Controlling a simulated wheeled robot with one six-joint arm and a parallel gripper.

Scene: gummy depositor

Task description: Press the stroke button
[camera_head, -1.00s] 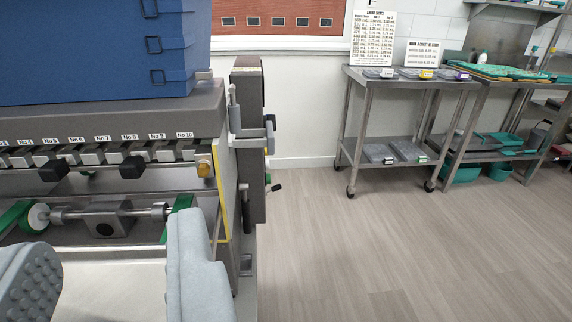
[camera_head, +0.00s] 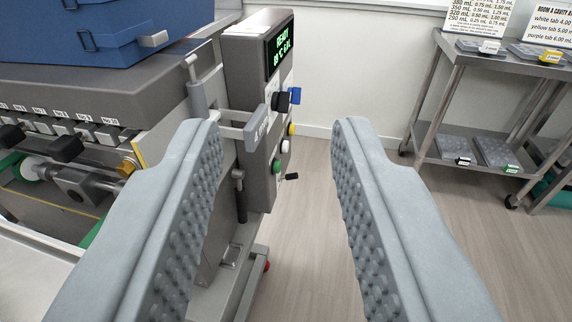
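A grey control box (camera_head: 250,120) stands at the right end of the depositor, its face seen at a steep angle. On it are a green-lettered display (camera_head: 280,48), a black knob (camera_head: 282,102), a blue control (camera_head: 294,97), a yellow button (camera_head: 291,129), a white button (camera_head: 284,146) and a green button (camera_head: 276,166). I cannot read any label that says which is the stroke button. My gripper (camera_head: 273,125) is open and empty. Its two ridged grey fingers frame the box in the picture, and the left finger covers part of the machine.
A grey handle (camera_head: 240,132) juts out beside the box. A small black lever (camera_head: 291,177) sticks out below the buttons, and a red knob (camera_head: 266,266) sits lower down. A steel cart (camera_head: 455,80) stands at the right. The floor between is clear.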

